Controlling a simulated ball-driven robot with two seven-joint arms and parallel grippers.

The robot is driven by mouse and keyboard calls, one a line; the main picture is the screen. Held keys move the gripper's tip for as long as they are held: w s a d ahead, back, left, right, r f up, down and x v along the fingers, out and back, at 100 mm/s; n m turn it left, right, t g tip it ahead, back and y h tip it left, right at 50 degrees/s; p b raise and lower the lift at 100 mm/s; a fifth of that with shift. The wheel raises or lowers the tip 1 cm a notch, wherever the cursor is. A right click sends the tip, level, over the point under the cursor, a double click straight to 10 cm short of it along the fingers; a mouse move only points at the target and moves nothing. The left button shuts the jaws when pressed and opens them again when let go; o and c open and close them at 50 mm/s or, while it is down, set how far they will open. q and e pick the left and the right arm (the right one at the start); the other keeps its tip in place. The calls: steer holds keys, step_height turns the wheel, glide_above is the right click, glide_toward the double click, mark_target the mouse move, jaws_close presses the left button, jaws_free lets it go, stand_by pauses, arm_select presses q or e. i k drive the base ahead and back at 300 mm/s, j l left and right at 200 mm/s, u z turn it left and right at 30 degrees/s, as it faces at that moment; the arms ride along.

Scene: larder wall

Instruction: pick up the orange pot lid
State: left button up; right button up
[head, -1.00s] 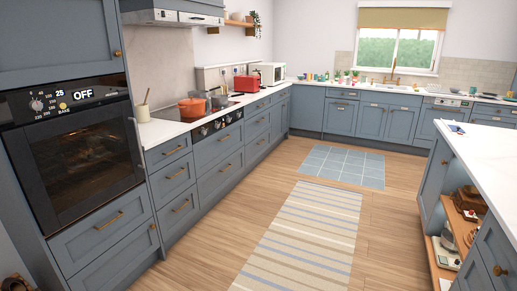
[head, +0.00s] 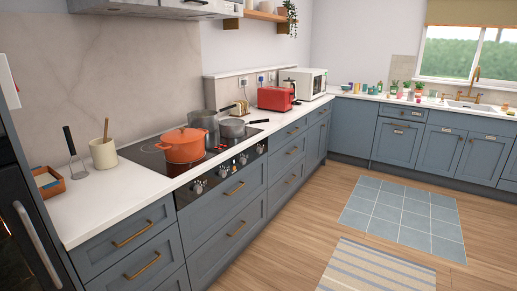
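An orange pot (head: 182,149) stands on the front left of the black hob. Its orange lid (head: 185,135) appears to sit on top of the pot. Neither of my grippers shows in the head view.
A grey pot (head: 203,121) and a grey pan (head: 232,128) share the hob (head: 158,157). A cream crock (head: 103,153), a spatula (head: 74,150) and a wooden box (head: 48,182) stand to the left. A red toaster (head: 276,98) is farther right.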

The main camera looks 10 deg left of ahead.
mark_target(182, 135)
steer(key=i, duration=0.8)
steer(key=i+l+u, duration=0.15)
steer(key=i, duration=0.6)
